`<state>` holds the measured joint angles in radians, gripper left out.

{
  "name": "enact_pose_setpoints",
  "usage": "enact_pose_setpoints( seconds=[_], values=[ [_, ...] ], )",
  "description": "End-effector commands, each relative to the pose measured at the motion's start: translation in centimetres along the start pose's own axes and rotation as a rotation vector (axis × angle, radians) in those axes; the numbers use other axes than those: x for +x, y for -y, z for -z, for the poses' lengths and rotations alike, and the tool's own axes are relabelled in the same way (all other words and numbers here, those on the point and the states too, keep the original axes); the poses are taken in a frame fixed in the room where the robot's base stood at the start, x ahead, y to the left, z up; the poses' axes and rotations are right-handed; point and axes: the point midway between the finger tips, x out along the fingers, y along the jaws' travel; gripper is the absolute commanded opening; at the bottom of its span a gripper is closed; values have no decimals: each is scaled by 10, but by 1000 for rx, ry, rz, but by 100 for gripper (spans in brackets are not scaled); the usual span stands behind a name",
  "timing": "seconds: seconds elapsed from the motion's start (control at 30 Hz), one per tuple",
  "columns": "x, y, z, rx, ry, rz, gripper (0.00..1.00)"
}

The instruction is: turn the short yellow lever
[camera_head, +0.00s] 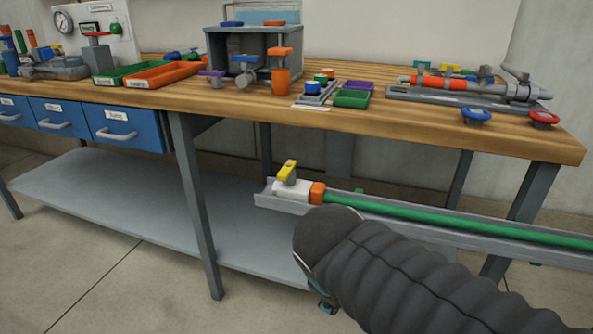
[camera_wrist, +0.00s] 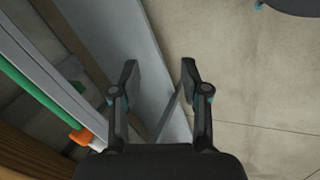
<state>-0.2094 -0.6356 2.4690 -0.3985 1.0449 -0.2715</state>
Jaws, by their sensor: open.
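The short yellow lever (camera_head: 287,170) stands tilted up on a white valve body (camera_head: 292,190) at the left end of a grey channel (camera_head: 265,199), below the bench front. An orange collar (camera_head: 318,193) joins the valve to a green pipe (camera_head: 430,216). My gripper (camera_wrist: 159,68) is open and empty, its two fingers apart over the lower shelf and floor. In the wrist view the orange collar (camera_wrist: 82,137) and green pipe (camera_wrist: 35,100) lie left of the fingers; the lever is out of that view. In the head view my dark sleeved arm hides most of the gripper, below the valve.
The wooden bench top (camera_head: 400,137) overhangs behind and above the channel. A grey bench leg (camera_head: 196,205) stands left of the valve. The grey lower shelf (camera_head: 120,195) lies beneath. Blue drawers (camera_head: 125,130) hang at the left. Open floor (camera_head: 120,285) lies in front.

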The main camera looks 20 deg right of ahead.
Motion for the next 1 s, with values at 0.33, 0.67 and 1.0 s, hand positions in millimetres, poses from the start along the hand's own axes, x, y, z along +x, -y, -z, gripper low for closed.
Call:
enact_pose_setpoints(
  seconds=[0.33, 0.67, 1.0],
  values=[
    [-6, -48, 60, -1077, 381, -493, 46],
    [-70, -40, 154, -1586, 691, -960, 46],
    [-79, -46, 172, -1638, 751, -1043, 46]
  ],
)
